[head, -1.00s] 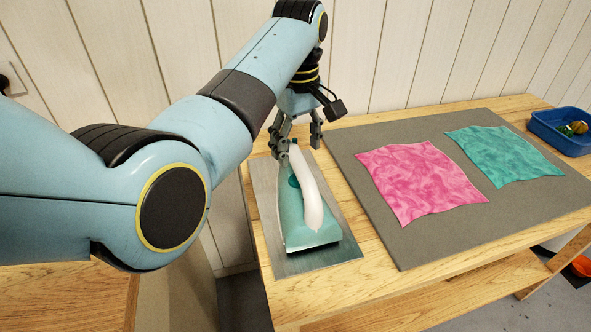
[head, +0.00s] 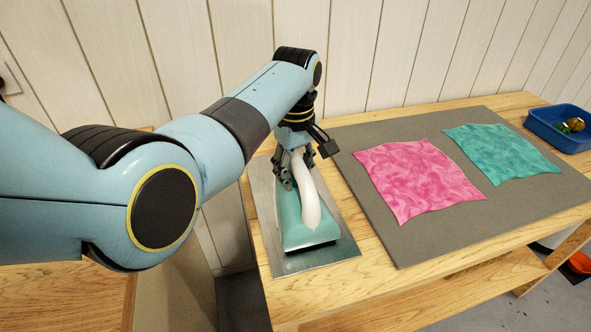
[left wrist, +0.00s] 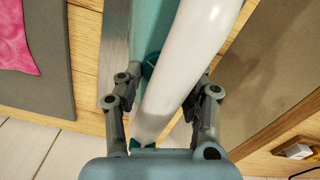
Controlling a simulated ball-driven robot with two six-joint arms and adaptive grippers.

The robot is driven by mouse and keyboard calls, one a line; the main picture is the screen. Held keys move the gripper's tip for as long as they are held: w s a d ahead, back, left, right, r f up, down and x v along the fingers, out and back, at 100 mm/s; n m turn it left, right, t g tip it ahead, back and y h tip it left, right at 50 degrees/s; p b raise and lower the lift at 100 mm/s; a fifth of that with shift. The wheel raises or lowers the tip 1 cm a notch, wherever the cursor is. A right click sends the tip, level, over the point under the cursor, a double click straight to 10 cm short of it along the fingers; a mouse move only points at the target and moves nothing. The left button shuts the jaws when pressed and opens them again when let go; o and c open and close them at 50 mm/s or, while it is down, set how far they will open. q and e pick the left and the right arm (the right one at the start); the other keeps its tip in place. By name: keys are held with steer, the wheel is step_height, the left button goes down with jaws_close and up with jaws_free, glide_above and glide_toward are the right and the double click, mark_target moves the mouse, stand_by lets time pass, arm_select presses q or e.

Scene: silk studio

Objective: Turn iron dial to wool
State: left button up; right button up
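The iron (head: 291,228) has a teal body and a white handle (head: 309,205). It sits on a grey metal plate (head: 345,249) at the left end of the table. My left gripper (head: 291,174) is low over the iron's far part. In the left wrist view, my left gripper (left wrist: 163,95) is open, with one finger on each side of the white handle (left wrist: 185,65); contact is unclear. A dark teal round dial (left wrist: 149,66) shows partly there, beside and beneath the handle. Its setting cannot be read. My right gripper is not in view.
A grey mat (head: 430,228) right of the iron carries a pink cloth (head: 415,178) and a teal cloth (head: 500,152). A blue tray (head: 560,140) with small items stands at the far right. A panelled wall (head: 420,60) rises behind the table.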

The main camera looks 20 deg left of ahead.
arm_select(q)
steer(key=c, duration=0.5)
steer(key=shift+r+m+p, duration=0.1)
steer(key=shift+m+p, duration=1.2)
steer(key=shift+m, duration=0.2)
steer(key=shift+m+p, duration=0.7)
steer(key=shift+m, duration=0.8)
